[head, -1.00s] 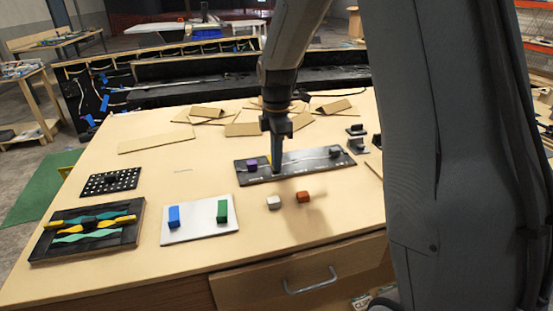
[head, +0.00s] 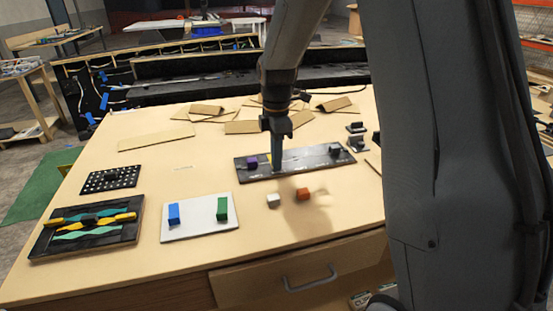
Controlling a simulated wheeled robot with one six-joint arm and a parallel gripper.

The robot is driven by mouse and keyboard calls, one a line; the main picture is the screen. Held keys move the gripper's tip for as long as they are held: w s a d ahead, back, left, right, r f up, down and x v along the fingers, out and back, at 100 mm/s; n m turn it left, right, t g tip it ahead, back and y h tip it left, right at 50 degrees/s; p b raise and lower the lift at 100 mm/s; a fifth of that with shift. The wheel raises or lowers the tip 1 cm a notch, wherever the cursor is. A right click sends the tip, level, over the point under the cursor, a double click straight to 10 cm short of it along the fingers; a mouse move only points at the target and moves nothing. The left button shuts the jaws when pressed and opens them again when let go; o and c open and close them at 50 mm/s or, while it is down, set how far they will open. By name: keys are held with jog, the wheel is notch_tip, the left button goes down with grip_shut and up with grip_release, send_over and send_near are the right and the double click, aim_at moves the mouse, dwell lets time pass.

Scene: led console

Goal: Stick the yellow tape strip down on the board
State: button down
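A dark board (head: 305,163) lies near the middle of the table, with a purple block (head: 252,162) on its left part and a dark block (head: 335,151) on its right part. A small yellow patch (head: 264,158) shows on the board beside the purple block; it may be the yellow tape strip, but most of it is hidden or too small to make out. My gripper (head: 277,169) points down at the board, just right of the yellow patch. Its fingers look close together, but I cannot tell whether they are shut or hold anything.
White (head: 273,201) and orange (head: 303,194) blocks lie in front of the board. A white plate (head: 199,222) with blue and green blocks, a dark tray (head: 45,246) with teal and yellow pieces, and a perforated black plate (head: 97,183) are left. Cardboard pieces (head: 242,128) lie behind.

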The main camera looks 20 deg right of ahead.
jog(key=c, duration=1.9)
grip_release()
